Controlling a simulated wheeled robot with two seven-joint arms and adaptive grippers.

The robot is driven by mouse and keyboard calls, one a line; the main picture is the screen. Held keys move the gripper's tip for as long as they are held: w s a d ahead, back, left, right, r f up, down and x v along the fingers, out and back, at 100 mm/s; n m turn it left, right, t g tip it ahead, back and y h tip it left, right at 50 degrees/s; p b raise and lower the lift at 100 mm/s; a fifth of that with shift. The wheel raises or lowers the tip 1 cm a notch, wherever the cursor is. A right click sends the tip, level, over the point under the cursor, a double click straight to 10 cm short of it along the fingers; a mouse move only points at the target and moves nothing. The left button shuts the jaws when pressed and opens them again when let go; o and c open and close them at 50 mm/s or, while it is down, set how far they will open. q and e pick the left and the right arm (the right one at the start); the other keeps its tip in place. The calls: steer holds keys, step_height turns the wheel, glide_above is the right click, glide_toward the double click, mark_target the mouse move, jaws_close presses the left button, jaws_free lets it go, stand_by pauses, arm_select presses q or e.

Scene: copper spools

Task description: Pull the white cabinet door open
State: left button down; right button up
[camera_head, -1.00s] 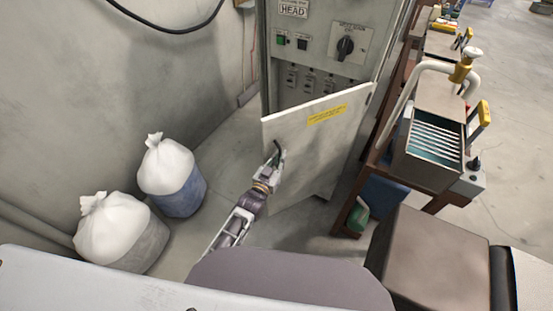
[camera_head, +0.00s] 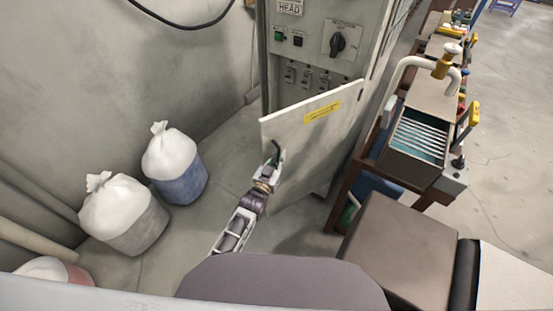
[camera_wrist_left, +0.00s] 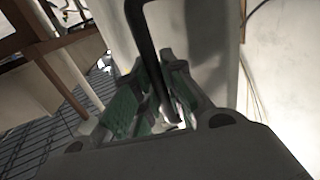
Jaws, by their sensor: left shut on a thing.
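The white cabinet door (camera_head: 310,150) stands ajar, swung out from the grey cabinet (camera_head: 318,62), with its hinge side at the right and a yellow label near its top. A dark handle (camera_head: 276,150) is on the door's left part. My left gripper (camera_head: 273,163) is at this handle and shut on it. In the left wrist view the black bar of the handle (camera_wrist_left: 144,50) runs down between the fingers of my left gripper (camera_wrist_left: 158,108), with the pale door (camera_wrist_left: 195,35) behind. My right gripper is not in view.
Several tied white-topped bags, such as this one (camera_head: 175,165), stand on the floor along the left wall. A brown rack with a metal box (camera_head: 415,150) stands right of the door. A brown box (camera_head: 400,250) is at lower right. Bare floor lies beneath the door.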

arm_select(q)
steer(key=shift+s+d, duration=0.1)
stand_by(0.3)
steer(key=c, duration=1.5)
jaws_free()
steer(key=shift+v, duration=6)
steer(key=shift+c, duration=0.2)
